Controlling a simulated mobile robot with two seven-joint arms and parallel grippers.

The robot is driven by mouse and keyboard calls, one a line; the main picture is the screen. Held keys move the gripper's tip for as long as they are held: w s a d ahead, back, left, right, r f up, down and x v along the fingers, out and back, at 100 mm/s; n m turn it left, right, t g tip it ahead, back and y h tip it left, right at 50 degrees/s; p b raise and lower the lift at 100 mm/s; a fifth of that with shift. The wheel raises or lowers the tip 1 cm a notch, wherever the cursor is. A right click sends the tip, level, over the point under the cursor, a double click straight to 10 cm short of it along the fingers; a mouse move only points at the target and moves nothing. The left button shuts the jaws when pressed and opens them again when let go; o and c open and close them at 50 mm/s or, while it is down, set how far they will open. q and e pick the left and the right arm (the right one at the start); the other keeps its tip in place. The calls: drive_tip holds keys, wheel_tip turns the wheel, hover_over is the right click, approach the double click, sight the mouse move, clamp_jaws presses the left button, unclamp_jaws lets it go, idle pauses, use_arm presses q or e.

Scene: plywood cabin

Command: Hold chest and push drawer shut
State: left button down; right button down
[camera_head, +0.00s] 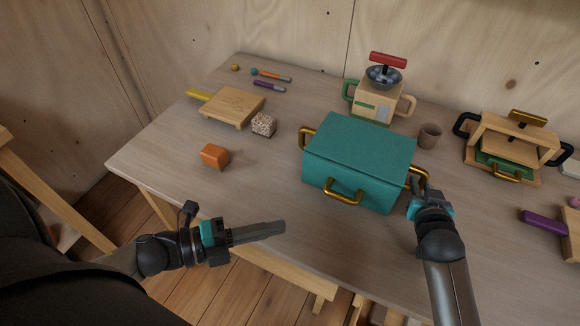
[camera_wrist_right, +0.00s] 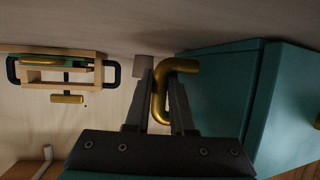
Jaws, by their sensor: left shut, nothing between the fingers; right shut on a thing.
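The teal chest (camera_head: 362,145) stands on the table, right of its middle, with a gold handle on each side. Its front face (camera_head: 375,194) has a gold pull (camera_head: 343,198); whether the drawer stands slightly out is hard to tell. My right gripper (camera_head: 418,184) is shut on the chest's right side handle. In the right wrist view the fingers close around this gold handle (camera_wrist_right: 162,95), beside the teal chest wall (camera_wrist_right: 215,85). My left gripper (camera_head: 283,227) is shut and empty, near the table's front edge, left of and apart from the chest front.
An orange block (camera_head: 214,156), a speckled cube (camera_head: 263,125) and a wooden board (camera_head: 233,105) lie left of the chest. A wooden machine with a red handle (camera_head: 375,100) stands behind it. A brown cup (camera_head: 430,135) and wooden press (camera_head: 505,148) stand right. The table's front left is clear.

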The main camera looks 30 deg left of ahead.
drive_tip(key=c, duration=0.7)
unclamp_jaws()
drive_tip(key=shift+s, duration=0.1)
